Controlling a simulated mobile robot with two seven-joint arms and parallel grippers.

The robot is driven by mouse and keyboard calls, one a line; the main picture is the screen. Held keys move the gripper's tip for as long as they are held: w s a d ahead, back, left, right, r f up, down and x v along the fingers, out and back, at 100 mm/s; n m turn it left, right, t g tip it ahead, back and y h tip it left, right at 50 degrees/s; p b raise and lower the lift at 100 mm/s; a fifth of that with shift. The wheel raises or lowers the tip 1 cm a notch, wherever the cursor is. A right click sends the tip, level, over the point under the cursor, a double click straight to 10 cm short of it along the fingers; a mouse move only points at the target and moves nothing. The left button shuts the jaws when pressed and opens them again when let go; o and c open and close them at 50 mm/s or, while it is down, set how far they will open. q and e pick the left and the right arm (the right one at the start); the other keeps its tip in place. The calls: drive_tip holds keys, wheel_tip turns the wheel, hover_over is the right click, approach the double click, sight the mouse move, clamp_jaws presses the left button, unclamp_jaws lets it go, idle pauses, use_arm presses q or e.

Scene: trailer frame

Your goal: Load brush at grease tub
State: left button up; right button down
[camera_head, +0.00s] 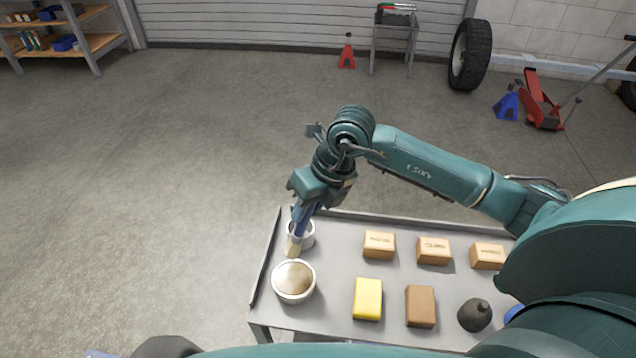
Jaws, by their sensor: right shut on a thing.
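My right gripper (303,205) points down over the left end of the grey cart top. It is shut on a brush (293,246) with a blue handle and pale bristles that hang downward. A round white tub (279,294) with a smooth tan filling stands just in front of the bristles. A smaller white cup (309,238) stands behind the brush and is partly hidden by it. The bristles appear between cup and tub; I cannot tell whether they touch either. My left gripper is not in view.
The cart top (340,249) has a raised rim. On it are several small tan boxes (433,250), a yellow block (367,299), a brown block (421,306) and a dark rounded object (474,315). Open floor lies left; a tire (470,54) and jack (541,100) stand behind.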

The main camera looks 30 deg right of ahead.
drive_tip(key=s, duration=0.2)
drive_tip(key=b, duration=0.4)
hover_over(299, 249)
drive_tip(key=s+d, duration=0.1)
drive_tip(key=d, duration=0.1)
drive_tip(key=shift+y, duration=0.4)
wheel_tip(299, 249, down, 5)
drive_tip(key=shift+f, duration=0.3)
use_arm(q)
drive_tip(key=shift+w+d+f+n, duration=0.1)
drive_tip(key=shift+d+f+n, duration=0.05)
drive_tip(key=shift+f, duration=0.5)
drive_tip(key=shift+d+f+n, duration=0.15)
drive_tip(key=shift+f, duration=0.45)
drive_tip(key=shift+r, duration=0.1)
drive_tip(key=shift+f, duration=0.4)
use_arm(e)
drive_tip(key=shift+f, duration=0.15)
use_arm(q)
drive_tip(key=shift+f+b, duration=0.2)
drive_tip(key=shift+b, duration=0.4)
use_arm(e)
drive_tip(key=shift+f, duration=0.5)
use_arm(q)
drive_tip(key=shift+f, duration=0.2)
use_arm(e)
drive_tip(key=shift+f, duration=0.1)
